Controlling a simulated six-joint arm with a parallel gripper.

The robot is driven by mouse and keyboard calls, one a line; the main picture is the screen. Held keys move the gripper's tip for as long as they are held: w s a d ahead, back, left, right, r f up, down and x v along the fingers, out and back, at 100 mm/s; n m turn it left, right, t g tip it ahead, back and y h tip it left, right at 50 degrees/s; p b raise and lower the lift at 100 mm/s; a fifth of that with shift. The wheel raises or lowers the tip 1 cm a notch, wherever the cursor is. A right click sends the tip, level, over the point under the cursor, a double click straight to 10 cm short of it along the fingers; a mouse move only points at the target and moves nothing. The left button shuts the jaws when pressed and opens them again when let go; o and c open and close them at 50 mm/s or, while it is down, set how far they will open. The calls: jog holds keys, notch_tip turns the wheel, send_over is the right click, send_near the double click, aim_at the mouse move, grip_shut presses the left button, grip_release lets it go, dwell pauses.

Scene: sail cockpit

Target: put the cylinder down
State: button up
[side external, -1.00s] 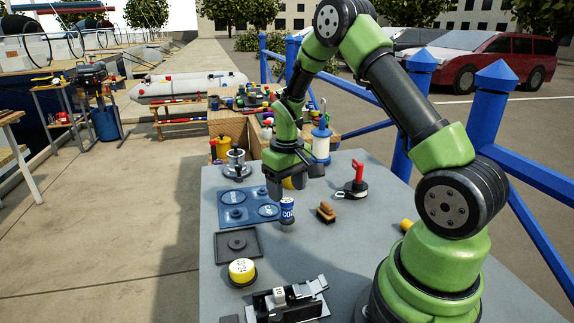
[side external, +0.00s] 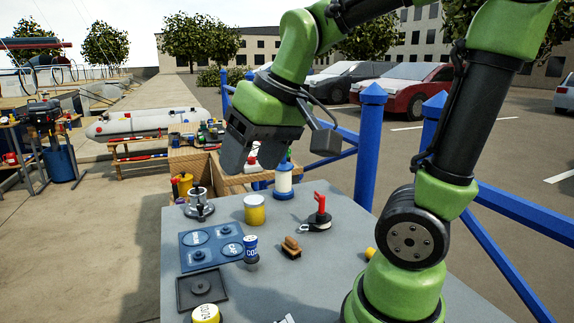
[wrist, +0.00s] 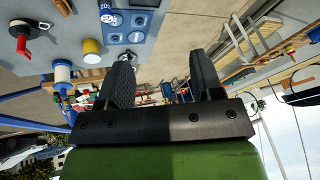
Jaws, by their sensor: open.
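The blue cylinder (side external: 251,243), with white lettering, stands upright on the grey table at the right edge of a blue panel (side external: 190,259) with round recesses. In the wrist view, the cylinder (wrist: 112,19) shows end-on near the top edge, beside the panel (wrist: 140,36). My gripper (side external: 252,152) is raised well above the table, apart from the cylinder and beyond it. In the wrist view, my gripper's (wrist: 160,62) two fingers are spread with nothing between them.
A yellow can (side external: 254,211) stands behind the cylinder. A wooden brush (side external: 291,247) and a red-handled tool (side external: 320,212) lie to its right. A dark square tray (side external: 202,290) and another yellow pot (side external: 206,313) are in front. A blue railing (side external: 369,150) runs along the right.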

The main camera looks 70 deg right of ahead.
jog(key=s+a+t+y, duration=0.1)
jog(key=s+a+t, duration=0.1)
jog(key=s+a, duration=0.2)
jog(key=shift+s+r, duration=0.4)
jog(key=shift+s, duration=1)
